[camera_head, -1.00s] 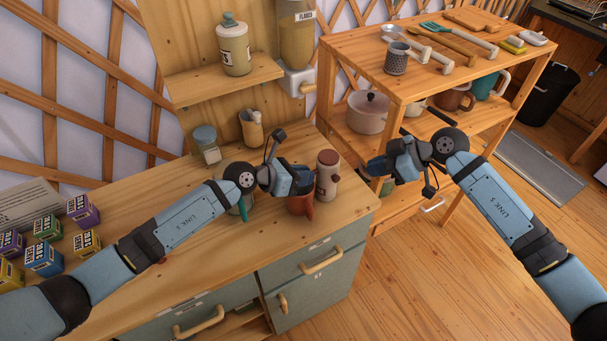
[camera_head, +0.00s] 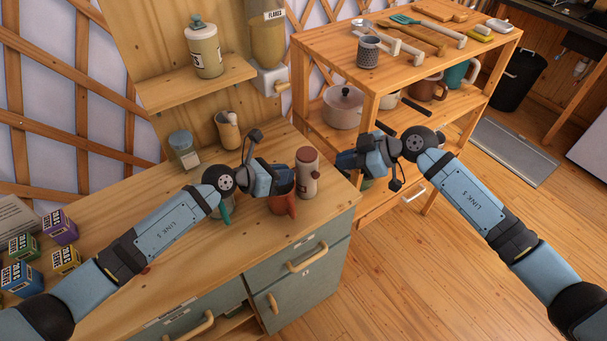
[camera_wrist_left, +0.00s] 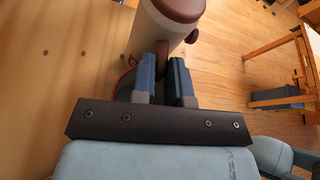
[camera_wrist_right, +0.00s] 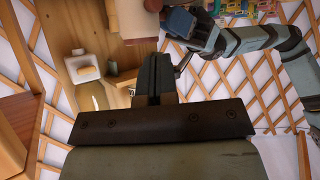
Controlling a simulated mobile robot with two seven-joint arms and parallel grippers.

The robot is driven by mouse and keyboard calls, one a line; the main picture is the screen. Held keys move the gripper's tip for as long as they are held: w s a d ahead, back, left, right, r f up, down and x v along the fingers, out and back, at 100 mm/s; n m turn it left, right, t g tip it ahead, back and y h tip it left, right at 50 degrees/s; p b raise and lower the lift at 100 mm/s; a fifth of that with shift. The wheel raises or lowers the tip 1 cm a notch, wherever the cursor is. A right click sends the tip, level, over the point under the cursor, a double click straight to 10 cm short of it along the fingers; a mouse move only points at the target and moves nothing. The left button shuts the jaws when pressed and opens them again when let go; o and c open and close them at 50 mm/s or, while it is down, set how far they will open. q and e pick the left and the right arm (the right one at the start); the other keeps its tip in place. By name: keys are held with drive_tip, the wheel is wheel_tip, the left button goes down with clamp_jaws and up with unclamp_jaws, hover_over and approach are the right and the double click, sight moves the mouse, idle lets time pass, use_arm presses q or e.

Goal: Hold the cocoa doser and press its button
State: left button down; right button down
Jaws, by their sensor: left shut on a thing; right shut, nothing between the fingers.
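The cocoa doser (camera_head: 308,178) is a cream cylinder with a brown lid, upright at the right end of the wooden counter; whether its base touches the wood is unclear. My left gripper (camera_head: 287,179) is at its left side. In the left wrist view, my left gripper (camera_wrist_left: 163,80) is shut on the brown handle (camera_wrist_left: 163,54) of the cocoa doser (camera_wrist_left: 155,28). A small brown knob (camera_wrist_left: 192,36) juts from its side, possibly the button. My right gripper (camera_head: 342,161) is shut and empty, to the right of the doser and apart from it. It also shows in the right wrist view (camera_wrist_right: 155,68).
A red-brown cup (camera_head: 283,203) stands close below my left gripper. A wooden shelf unit (camera_head: 385,85) with a pot (camera_head: 343,107) is behind my right gripper. Small boxes (camera_head: 62,228) lie at left.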

sight(316, 176)
drive_tip(key=s+a+r+m+t+y, duration=0.1)
drive_tip(key=a+r+t+y, duration=0.25)
drive_tip(key=a+t, duration=0.25)
drive_tip(key=s+d+f+m+t+h, duration=0.5)
drive_tip(key=f+m+h, duration=0.6)
drive_tip(key=h, duration=0.6)
drive_tip(key=s+d, duration=0.2)
drive_tip(key=s, duration=0.1)
drive_tip(key=shift+s+f+m+t, duration=0.2)
drive_tip(key=shift+s+m+t, duration=0.1)
drive_tip(key=shift+t, duration=0.1)
drive_tip(key=shift+w, duration=0.1)
drive_tip(key=w+a, duration=0.5)
drive_tip(key=w, duration=0.2)
drive_tip(key=shift+w+a, duration=0.1)
drive_tip(key=shift+w, duration=0.1)
idle(0.7)
drive_tip(key=shift+w+a, duration=0.2)
